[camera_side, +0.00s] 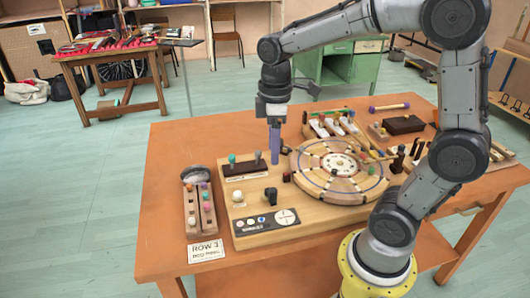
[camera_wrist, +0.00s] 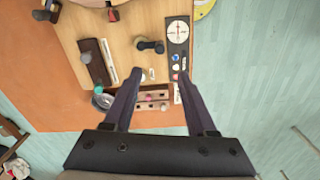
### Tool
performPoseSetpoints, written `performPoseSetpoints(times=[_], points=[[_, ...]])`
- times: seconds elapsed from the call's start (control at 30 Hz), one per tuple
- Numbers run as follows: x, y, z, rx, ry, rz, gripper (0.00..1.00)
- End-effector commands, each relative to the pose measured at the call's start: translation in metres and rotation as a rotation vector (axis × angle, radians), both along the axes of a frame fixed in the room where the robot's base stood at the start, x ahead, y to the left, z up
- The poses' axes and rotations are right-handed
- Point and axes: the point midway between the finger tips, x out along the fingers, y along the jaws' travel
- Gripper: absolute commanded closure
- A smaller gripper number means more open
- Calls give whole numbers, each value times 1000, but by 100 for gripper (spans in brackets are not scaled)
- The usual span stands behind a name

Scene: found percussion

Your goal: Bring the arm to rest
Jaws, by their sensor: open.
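My gripper (camera_side: 275,158) points down above the left part of the wooden base board, at the end of my arched arm. In the wrist view its two dark fingers (camera_wrist: 160,80) are spread apart, with nothing held between them. The fingers stand over the area near a dark peg block (camera_side: 245,169), which also shows in the wrist view (camera_wrist: 97,62). In the side view the fingers look close to the block's pegs; I cannot tell the exact gap. The round wooden wheel (camera_side: 340,190) lies to the right of the gripper.
A two-row rack of coloured mallet heads (camera_side: 191,212) and a ROW 3 card (camera_side: 206,251) are at the table's left. A black knob (camera_side: 270,195) and dial panel (camera_side: 265,227) sit on the board's front. More blocks and a mallet (camera_side: 390,107) lie behind. The orange table's (camera_side: 165,170) left strip is bare.

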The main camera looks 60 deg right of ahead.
Motion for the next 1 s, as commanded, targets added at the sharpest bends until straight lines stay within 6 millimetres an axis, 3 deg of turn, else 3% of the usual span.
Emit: performPoseSetpoints(times=[0.07,0.17,0.3,0.53,0.7,1.0], points=[[-1,4,14,-6,-45,13,43],[-19,14,38,-14,-125,36,43],[-65,30,61,-5,-285,-52,43],[-121,41,50,89,-466,-354,43],[-128,41,33,136,-467,-538,43],[-126,41,35,150,-472,-584,43]])
